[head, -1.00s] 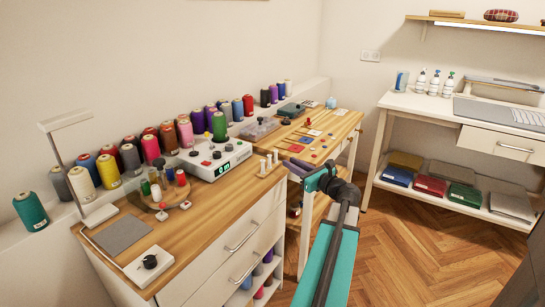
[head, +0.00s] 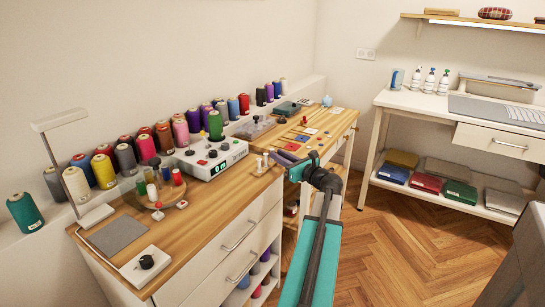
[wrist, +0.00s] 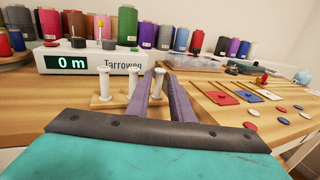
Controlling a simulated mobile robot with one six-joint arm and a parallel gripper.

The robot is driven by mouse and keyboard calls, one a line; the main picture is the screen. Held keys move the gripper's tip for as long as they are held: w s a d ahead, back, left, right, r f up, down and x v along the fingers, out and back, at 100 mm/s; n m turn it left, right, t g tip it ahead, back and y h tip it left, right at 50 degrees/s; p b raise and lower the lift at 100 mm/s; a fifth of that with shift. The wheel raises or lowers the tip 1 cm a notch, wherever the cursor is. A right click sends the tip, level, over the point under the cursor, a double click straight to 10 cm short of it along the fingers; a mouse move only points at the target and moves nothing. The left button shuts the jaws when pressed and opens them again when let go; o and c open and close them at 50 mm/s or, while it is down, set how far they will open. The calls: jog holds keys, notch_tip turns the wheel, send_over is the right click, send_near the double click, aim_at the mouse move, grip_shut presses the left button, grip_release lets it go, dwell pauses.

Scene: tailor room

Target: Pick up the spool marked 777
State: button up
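Several thread spools of many colours stand along the ledge behind the wooden cabinet top, among them a green one (head: 215,125), a teal one (head: 25,213) and a cream one (head: 77,185). Some carry white labels, but I cannot read 777 on any. A round wooden holder (head: 158,200) with small spools stands on the cabinet.
The cabinet top (head: 200,235) bears a grey mat (head: 118,237), a black-knobbed white box (head: 147,266) and a lamp (head: 75,165). A second table (head: 328,125) holds coloured cards and discs. A white workbench (head: 440,104) stands right. Open parquet floor (head: 400,250) lies between.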

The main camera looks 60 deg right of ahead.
jog(key=shift+x, duration=1.7)
jog(key=shift+x, duration=2.55)
jog(key=shift+f, duration=0.1)
grip_shut()
